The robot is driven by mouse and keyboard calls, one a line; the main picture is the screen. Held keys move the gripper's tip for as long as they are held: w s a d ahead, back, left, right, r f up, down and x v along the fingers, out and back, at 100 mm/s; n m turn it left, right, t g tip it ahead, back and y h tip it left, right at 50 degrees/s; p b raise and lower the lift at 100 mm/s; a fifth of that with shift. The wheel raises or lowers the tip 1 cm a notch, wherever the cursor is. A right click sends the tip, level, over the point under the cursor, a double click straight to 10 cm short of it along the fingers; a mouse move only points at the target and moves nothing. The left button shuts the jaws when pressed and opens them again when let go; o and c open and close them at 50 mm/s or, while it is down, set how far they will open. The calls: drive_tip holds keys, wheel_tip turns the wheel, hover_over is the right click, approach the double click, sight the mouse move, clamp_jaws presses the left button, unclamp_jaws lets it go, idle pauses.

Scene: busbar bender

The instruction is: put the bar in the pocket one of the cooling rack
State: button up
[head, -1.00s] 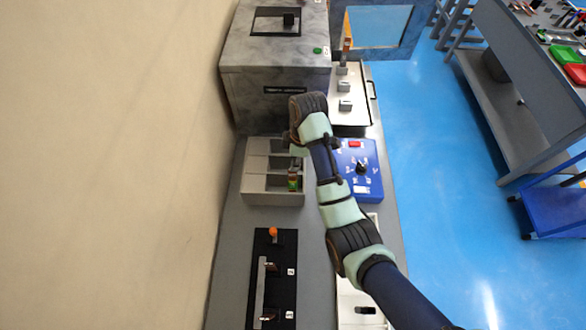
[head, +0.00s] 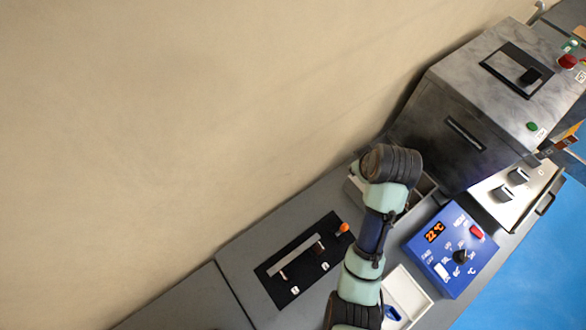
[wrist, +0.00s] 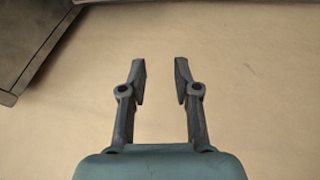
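My gripper (wrist: 160,80) is open in the wrist view, with nothing between its fingers and the bare wall beyond them. In the head view my arm's end covers the fingers. A pale metal strip (head: 296,260) lies along a black plate (head: 268,270) with two small white labels and an orange knob; I cannot tell whether it is the bar. A light grey compartmented box (head: 425,189), perhaps the cooling rack, is mostly hidden behind my arm. Its pockets and contents cannot be read now.
A grey marbled oven-like cabinet (head: 440,95) stands right of my arm. A blue control box (head: 450,250) reading 22 °C and a white tray (head: 405,297) sit near the front edge. A tan wall (head: 180,110) runs behind the bench. Bare bench (head: 185,303) lies at lower left.

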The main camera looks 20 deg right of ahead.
drive_tip(key=a+r+m+t+y, duration=0.1)
drive_tip(key=a+r+t, duration=0.3)
drive_tip(key=a, duration=1)
drive_tip(key=a+r+m+t+y, duration=0.1)
drive_tip(key=a+r+t, duration=0.3)
drive_tip(key=a+r, duration=0.6)
drive_tip(key=a, duration=0.4)
drive_tip(key=shift+s, duration=0.15)
